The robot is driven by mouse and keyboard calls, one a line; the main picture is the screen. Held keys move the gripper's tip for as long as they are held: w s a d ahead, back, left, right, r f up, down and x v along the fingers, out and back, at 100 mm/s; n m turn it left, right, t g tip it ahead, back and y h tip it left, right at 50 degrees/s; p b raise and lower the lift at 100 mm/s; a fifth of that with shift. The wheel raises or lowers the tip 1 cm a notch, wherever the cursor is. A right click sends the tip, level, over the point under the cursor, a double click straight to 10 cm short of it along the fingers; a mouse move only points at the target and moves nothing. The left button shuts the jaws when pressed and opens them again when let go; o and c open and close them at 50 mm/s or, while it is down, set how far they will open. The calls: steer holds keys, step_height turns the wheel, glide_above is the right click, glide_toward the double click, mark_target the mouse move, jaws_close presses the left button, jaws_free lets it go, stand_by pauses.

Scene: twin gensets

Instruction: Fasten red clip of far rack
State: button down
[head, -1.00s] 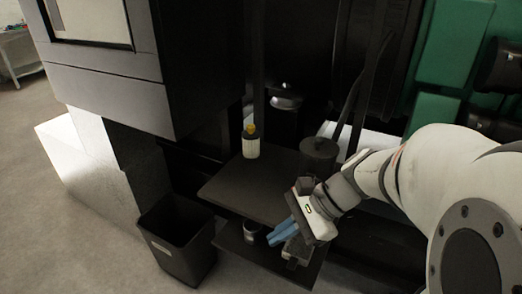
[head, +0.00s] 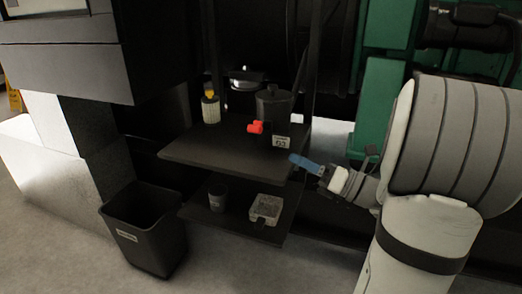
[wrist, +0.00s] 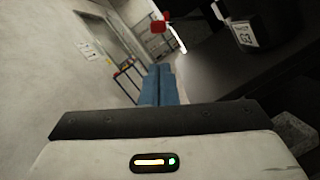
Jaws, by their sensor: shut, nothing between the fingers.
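A small red piece (head: 255,127), which looks like the red clip, shows at the upper shelf (head: 215,154) of a dark two-level rack, beside a dark canister (head: 273,104). It also shows in the wrist view (wrist: 158,24), with a pale curved strip next to it. I cannot tell whether it is fastened. My gripper (head: 296,159) has its blue fingers together and empty, just off the right front corner of the upper shelf, right of and below the red piece. In the wrist view the fingers (wrist: 159,82) point toward the red piece and are apart from it.
A white label (head: 282,142) hangs by the canister. A yellow-topped bottle (head: 211,108) stands on the upper shelf. A dark cup (head: 218,196) and a grey box (head: 266,209) are on the lower shelf (head: 235,222). A black bin (head: 147,230) stands on the floor at left.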

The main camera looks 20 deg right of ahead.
mark_target(260, 130)
steer(key=shift+a, duration=0.1)
steer(key=b+x, duration=0.2)
steer(key=x, duration=0.8)
steer(key=shift+a+b, duration=0.1)
steer(key=shift+b, duration=0.2)
steer(key=shift+w+r+p, duration=0.1)
steer(key=shift+p, duration=0.2)
